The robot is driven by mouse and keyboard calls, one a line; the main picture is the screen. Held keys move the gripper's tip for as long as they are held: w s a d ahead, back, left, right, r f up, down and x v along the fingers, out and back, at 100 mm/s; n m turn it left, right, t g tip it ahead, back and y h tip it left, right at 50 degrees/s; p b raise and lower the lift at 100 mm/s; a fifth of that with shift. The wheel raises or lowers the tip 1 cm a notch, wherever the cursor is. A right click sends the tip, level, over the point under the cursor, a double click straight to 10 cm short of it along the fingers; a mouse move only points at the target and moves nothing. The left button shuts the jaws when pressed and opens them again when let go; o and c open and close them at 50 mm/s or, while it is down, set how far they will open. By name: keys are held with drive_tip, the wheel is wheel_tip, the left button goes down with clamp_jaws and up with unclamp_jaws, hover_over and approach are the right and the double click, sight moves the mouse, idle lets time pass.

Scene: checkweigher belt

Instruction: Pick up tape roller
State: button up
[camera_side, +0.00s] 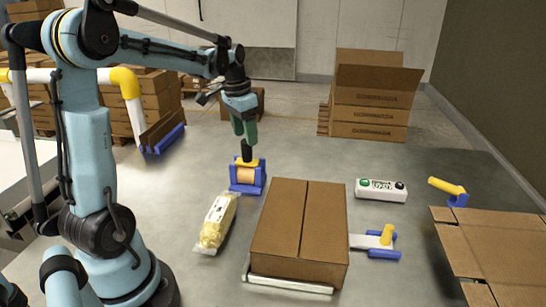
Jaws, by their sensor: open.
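A tape roller (247,176) stands upright on the grey surface, with a blue frame, a tan roll and a yellow part on top. My gripper (246,152) points down right above it, its dark tips at or just above the yellow top. I cannot tell whether they touch it. The jaws are seen edge-on and the gap between them is hidden, with nothing visibly lifted. Two other blue-and-yellow tools show: one (380,242) lies right of the large carton, and one (449,190) is at the right by the open carton.
A large closed carton (299,228) stands in front on a pale base. A yellow bag (217,222) lies left of it. A white control box (381,190) with green and black buttons is to the right. An open carton (495,252) fills the right front. Stacked cartons (368,118) stand behind.

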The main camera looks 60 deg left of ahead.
sight(247, 147)
drive_tip(key=shift+w+d+f, duration=0.1)
drive_tip(key=shift+f, duration=1.2)
drive_tip(key=shift+w+f, duration=0.1)
drive_tip(key=shift+f, duration=1.2)
clamp_jaws()
